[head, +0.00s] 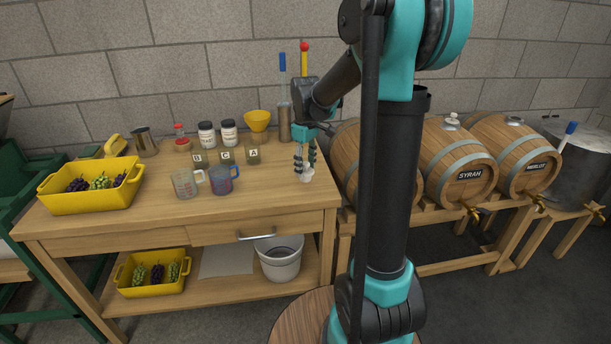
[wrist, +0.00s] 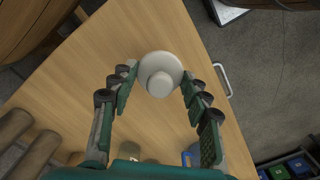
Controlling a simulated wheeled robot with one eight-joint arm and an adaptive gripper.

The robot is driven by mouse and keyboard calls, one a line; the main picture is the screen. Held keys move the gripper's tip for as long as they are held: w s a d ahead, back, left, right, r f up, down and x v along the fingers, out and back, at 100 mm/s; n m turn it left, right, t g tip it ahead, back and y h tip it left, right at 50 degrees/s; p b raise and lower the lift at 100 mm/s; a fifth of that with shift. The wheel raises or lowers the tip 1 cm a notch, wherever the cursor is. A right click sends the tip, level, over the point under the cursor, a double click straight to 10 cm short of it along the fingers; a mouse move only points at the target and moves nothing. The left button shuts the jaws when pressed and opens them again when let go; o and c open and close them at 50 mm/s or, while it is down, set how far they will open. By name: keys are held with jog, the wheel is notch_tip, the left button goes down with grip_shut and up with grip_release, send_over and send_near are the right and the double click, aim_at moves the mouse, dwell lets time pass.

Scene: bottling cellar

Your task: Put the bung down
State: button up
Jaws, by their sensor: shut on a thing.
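The pale white bung (head: 306,177) is at the lower end of my gripper (head: 305,166), over the right end of the wooden workbench (head: 270,203). In the wrist view the bung (wrist: 160,72) shows as a round, stepped white piece between the green fingertips of my gripper (wrist: 157,80). My gripper points down and is shut on the bung. The bung is at or very close to the bench top; I cannot tell whether it touches. The bench's right edge is a short way from it.
Two measuring jugs (head: 222,180), small lettered jars (head: 253,154) and a yellow crate of grapes (head: 90,199) stand to the left on the bench. Barrels (head: 458,163) stand to the right. Bare wood lies left and in front of the bung.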

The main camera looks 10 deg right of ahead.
aim_at(306, 175)
jog(key=shift+f, duration=1.95)
jog(key=o, duration=1.1)
jog(key=shift+o, duration=0.2)
notch_tip(306, 175, up, 11)
jog(key=shift+r, duration=0.35)
jog(key=shift+s, duration=0.15)
jog(key=s+d+f+m+t, duration=0.2)
jog(key=s+f+m, duration=0.2)
jog(key=s+f, duration=0.4)
jog(key=s+d+f+m+t, duration=0.2)
jog(key=s+f+m, duration=0.3)
jog(key=s, duration=0.9)
notch_tip(306, 175, down, 4)
jog(key=shift+d+r, duration=0.15)
